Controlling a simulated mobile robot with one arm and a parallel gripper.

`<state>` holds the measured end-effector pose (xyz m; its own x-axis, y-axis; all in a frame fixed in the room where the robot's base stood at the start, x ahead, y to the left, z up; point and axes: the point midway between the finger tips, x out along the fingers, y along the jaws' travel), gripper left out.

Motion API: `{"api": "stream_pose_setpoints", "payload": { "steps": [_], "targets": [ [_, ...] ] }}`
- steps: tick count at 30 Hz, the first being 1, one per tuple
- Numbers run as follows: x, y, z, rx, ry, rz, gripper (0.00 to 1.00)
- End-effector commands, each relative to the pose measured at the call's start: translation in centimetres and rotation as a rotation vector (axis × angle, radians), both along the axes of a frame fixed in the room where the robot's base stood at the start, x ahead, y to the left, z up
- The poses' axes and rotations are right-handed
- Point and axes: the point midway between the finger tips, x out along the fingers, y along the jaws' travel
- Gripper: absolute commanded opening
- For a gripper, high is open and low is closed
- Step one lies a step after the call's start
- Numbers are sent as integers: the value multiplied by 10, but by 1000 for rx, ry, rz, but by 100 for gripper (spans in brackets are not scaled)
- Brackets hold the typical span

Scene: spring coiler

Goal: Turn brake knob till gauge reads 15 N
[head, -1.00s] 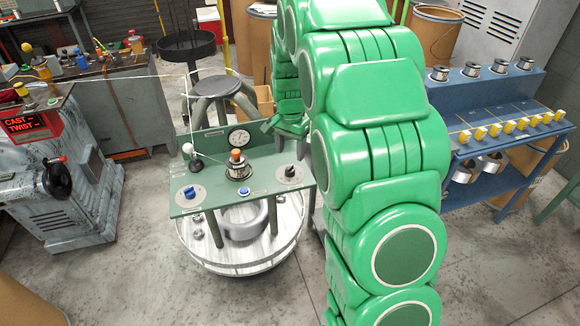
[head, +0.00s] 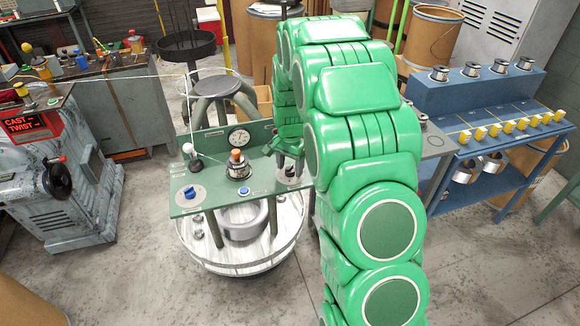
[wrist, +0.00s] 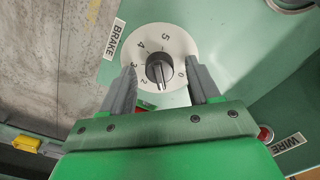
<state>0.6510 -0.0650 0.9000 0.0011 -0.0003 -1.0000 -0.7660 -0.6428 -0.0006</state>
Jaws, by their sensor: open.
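The brake knob (wrist: 158,70) is black, on a round white dial marked with numbers, with a BRAKE label beside it. Its pale pointer line faces the bottom of the wrist view, between the 2 and the 0. My gripper (wrist: 162,80) is open, its grey fingers on either side of the knob with gaps between. In the head view my gripper (head: 290,160) is over the right dial (head: 291,177) of the green panel and partly covers it. The round white gauge (head: 239,138) stands on the panel's back; its reading is too small to tell.
The panel (head: 215,202) also carries a blue knob (head: 190,192) at left, a blue button (head: 243,191) and a central spool-like part (head: 238,169). A white-tipped lever (head: 188,149) and a taut wire are at left. A WIRE label (wrist: 289,143) shows near a red button.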

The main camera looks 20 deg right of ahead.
Motion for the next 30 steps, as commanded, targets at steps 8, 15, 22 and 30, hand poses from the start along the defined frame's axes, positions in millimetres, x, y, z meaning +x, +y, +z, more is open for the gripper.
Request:
{"api": "stream_pose_setpoints", "payload": {
  "steps": [8,15,22,30],
  "targets": [
    [0,0,-5,0,0,0,61],
    [0,0,-5,0,0,0,31],
    [0,0,-5,1,1,0,5],
    [0,0,-5,1,1,51,5]
  ]
}}
